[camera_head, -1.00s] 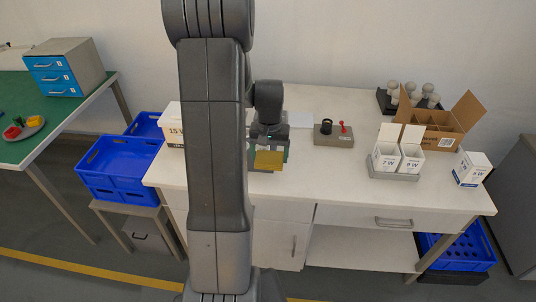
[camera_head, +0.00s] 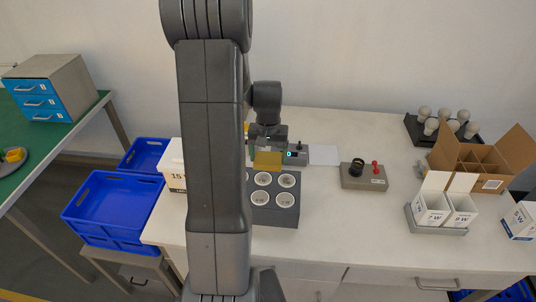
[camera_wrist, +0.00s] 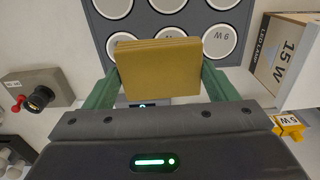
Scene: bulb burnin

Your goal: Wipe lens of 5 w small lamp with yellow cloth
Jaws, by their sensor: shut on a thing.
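My gripper (camera_wrist: 160,85) has green fingers shut on a folded yellow cloth (camera_wrist: 159,67); the cloth also shows in the head view (camera_head: 268,159), above the table at the edge of a grey block. That grey block (camera_head: 258,215) has round white wells; in the wrist view its wells lie just beyond the cloth, one marked 9 W (camera_wrist: 219,41). A small yellow object with a white tag (camera_wrist: 287,125) seems to read 5 W, at the lower right of the wrist view. I cannot tell whether it is the small lamp. My arm hides part of the table.
A 15 W carton (camera_head: 173,165) stands left of my arm. A grey box with a black socket and red lever (camera_head: 364,175) is right of the gripper. White cartons (camera_head: 432,208), an open brown box (camera_head: 490,165) and a bulb tray (camera_head: 470,136) stand further right.

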